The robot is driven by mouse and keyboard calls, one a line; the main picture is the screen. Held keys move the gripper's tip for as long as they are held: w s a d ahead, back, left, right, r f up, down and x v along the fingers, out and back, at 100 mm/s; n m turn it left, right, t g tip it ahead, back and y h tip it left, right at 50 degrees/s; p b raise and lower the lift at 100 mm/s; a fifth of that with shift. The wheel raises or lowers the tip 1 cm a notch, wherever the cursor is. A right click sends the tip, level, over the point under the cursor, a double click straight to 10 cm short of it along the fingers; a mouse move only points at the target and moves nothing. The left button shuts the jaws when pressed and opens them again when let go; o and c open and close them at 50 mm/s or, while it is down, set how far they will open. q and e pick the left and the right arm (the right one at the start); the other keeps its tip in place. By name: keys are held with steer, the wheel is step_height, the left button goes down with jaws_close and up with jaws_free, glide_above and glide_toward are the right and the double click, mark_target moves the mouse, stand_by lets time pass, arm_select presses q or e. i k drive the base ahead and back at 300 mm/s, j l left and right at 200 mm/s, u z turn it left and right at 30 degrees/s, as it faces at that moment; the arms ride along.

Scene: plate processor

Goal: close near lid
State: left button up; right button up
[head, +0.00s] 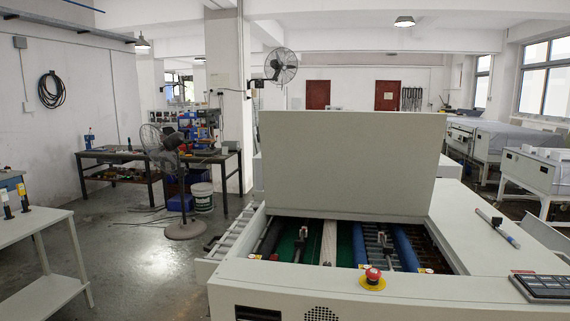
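A large pale grey lid (350,165) of the plate processor stands raised, nearly upright, behind the machine's open bay. I cannot tell whether this is the near lid or another one. The processor body (440,295) fills the lower right of the head view. Below the lid the bay shows blue rollers (406,248), a green bed (287,244) and a light strip (329,243). Neither of my grippers is in view.
A red emergency button (373,276) sits on the front edge. A pen-like item (505,232) and a keypad (541,287) lie on the right side. A white table (35,237) stands at the left, with open floor (140,260) between. A fan (172,180) stands behind.

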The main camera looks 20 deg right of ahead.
mark_target(369, 162)
steer(key=i+j+u, duration=0.55)
steer(key=i+u, duration=0.85)
steer(key=i+z, duration=0.4)
steer(key=i+j+z, duration=0.1)
steer(key=i+z, duration=0.25)
steer(key=i, duration=0.3)
steer(key=i+j+z, duration=0.25)
steer(key=i+z, duration=0.95)
steer(key=z, duration=0.15)
steer(key=i+j+z, duration=0.2)
steer(key=i+z, duration=0.15)
steer(key=z, duration=0.15)
steer(key=i+j+z, duration=0.3)
steer(key=z, duration=0.15)
steer(key=i+j+z, duration=0.25)
steer(key=z, duration=0.25)
steer(key=i+j+z, duration=0.2)
steer(key=j+z, duration=0.25)
steer(key=i+j+z, duration=0.15)
steer(key=j+z, duration=0.15)
steer(key=z, duration=0.2)
steer(key=j+z, duration=0.9)
steer(key=j, duration=0.25)
steer(key=j+z, duration=0.35)
steer(key=j, duration=0.3)
steer(key=l+z, duration=0.65)
steer(key=i+j, duration=0.05)
